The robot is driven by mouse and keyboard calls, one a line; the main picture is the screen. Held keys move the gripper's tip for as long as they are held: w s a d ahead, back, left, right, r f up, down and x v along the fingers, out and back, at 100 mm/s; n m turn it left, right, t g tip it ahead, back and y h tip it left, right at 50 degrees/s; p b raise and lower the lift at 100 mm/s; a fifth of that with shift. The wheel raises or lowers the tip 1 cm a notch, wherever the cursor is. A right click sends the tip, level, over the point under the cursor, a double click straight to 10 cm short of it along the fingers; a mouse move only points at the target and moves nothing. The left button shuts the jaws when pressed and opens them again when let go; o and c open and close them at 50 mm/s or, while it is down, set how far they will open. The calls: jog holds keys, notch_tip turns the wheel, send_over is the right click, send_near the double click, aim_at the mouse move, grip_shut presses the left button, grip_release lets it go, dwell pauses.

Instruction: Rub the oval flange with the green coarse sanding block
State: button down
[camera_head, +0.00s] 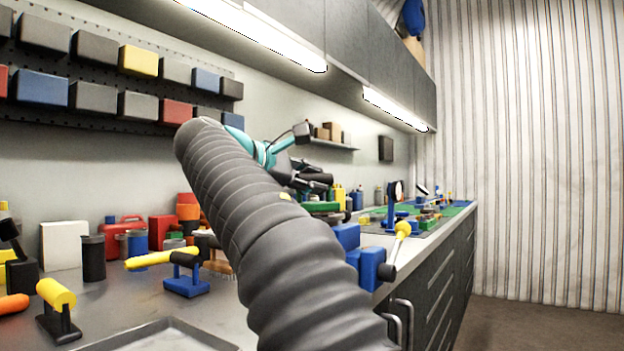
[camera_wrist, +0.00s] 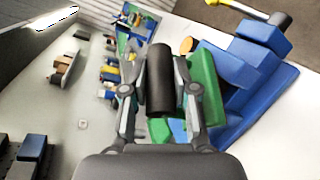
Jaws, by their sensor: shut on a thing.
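My gripper (camera_wrist: 160,76) is shut on the black cylindrical handle of the green coarse sanding block (camera_wrist: 206,78). The block's green body shows beyond and to the right of the fingers in the wrist view, close to a blue vise (camera_wrist: 262,62). In the head view, my gripper (camera_head: 312,182) is above the worktop, with the green block (camera_head: 320,207) just below it. The vise (camera_head: 372,266) stands at the bench's front edge. I cannot make out the oval flange clearly. Whether the block touches anything beneath it cannot be told.
A green mat (camera_head: 452,212) with small parts lies farther along. Cabinets (camera_head: 385,50) hang overhead.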

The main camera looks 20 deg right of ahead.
jog(key=shift+f+b, duration=0.3)
jog(key=shift+f, duration=0.15)
jog(key=shift+d, duration=0.1)
jog(key=shift+w+d+r+p, duration=0.15)
jog(key=shift+w+d+p, duration=0.3)
jog(key=shift+d+p, duration=0.2)
jog(key=shift+w+d+f, duration=0.15)
jog(key=shift+w+d, duration=0.65)
jog(key=shift+d, duration=0.25)
jog(key=shift+w+d+f, duration=0.15)
jog(key=shift+w+d, duration=0.65)
jog(key=shift+d, duration=0.25)
jog(key=shift+w+d, duration=0.5)
jog(key=shift+d, duration=0.15)
jog(key=shift+w+d, duration=0.45)
jog(key=shift+d, duration=0.2)
jog(key=shift+w+d+r, duration=0.1)
jog(key=shift+d+r, duration=0.05)
jog(key=shift+d, duration=0.05)
jog(key=shift+s+a+r, duration=0.1)
jog(key=shift+s+a, duration=0.45)
jog(key=shift+a, duration=0.2)
jog(key=shift+s+a, duration=0.55)
jog(key=shift+a, duration=0.2)
jog(key=shift+s+a+f+b, duration=0.1)
jog(key=shift+s+a+b, duration=0.1)
jog(key=shift+s+a, duration=0.45)
jog(key=shift+s+a+f+b, duration=0.15)
jog(key=shift+s+a, duration=0.25)
jog(key=shift+a, duration=0.45)
